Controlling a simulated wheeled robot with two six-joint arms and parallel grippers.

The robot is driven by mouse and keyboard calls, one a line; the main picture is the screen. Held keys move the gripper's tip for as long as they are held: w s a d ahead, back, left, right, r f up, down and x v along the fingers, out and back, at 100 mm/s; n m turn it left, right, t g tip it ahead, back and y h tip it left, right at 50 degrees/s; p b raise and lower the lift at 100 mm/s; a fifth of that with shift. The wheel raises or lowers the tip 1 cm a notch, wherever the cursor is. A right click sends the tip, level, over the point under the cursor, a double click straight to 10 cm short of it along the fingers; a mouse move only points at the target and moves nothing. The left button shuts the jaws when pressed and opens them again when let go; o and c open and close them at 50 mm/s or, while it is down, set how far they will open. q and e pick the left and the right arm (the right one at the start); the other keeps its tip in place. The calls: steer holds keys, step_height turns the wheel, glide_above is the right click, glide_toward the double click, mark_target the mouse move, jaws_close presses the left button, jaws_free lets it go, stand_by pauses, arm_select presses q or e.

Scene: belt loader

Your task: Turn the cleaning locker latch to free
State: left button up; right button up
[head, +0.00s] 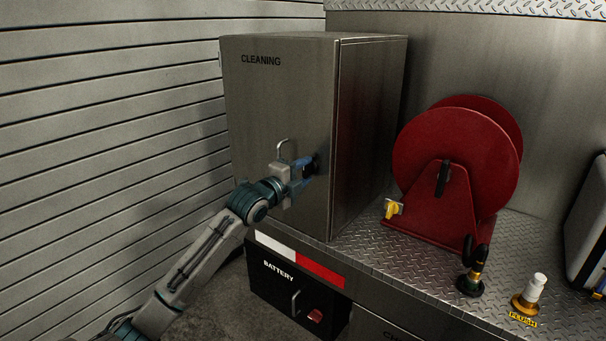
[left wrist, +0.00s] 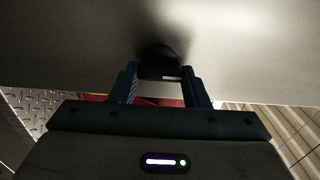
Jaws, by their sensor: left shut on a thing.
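The cleaning locker (head: 275,95) is a grey metal box marked CLEANING, with its door closed. Its latch (head: 315,163) is a small dark knob near the right edge of the door face. My left gripper (head: 306,166) is at the door with its blue fingers shut on the latch. In the left wrist view the dark latch (left wrist: 158,58) sits between the tips of the left gripper (left wrist: 160,78), against the door panel. The gripper hides part of the latch, so its exact turn is hard to tell. My right gripper is in neither view.
A pale handle (head: 282,147) is on the locker door beside the gripper. A red hose reel (head: 455,150), valves and a FLUSH fitting (head: 528,295) stand on the tread-plate deck at right. A BATTERY box (head: 275,283) is below. A slatted wall (head: 100,120) is at left.

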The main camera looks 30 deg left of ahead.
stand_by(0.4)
arm_select(q)
steer(key=o, duration=1)
steer(key=shift+s+f, duration=0.1)
steer(key=shift+s, duration=0.2)
steer(key=s+b, duration=0.1)
steer(key=s, duration=0.2)
steer(key=s+b, duration=0.2)
steer(key=s, duration=0.1)
steer(key=s+b, duration=0.1)
steer(key=s, duration=0.3)
steer(key=shift+a+b, duration=0.35)
steer(key=shift+a, duration=0.05)
steer(key=shift+s, duration=0.1)
